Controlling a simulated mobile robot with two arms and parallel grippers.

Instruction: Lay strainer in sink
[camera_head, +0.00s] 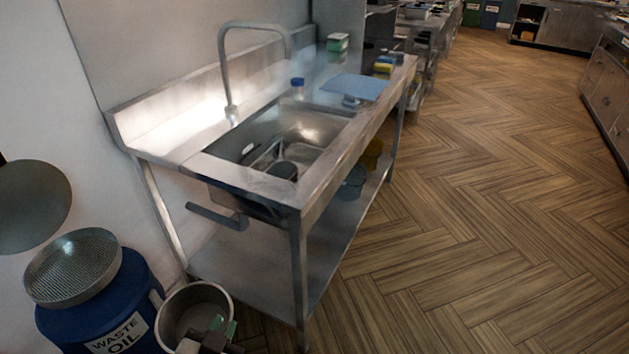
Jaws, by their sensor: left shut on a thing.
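A round metal strainer (75,266) with a perforated face rests on top of the blue waste oil drum (140,290) at the lower left. My right gripper is not in view.
A tall faucet (227,75) rises behind the sink. A blue board (358,87), a blue-capped container (297,86) and a green-and-white box (338,42) stand on the counter. A lower shelf (325,240) runs beneath. The wooden floor (480,200) at right is clear.

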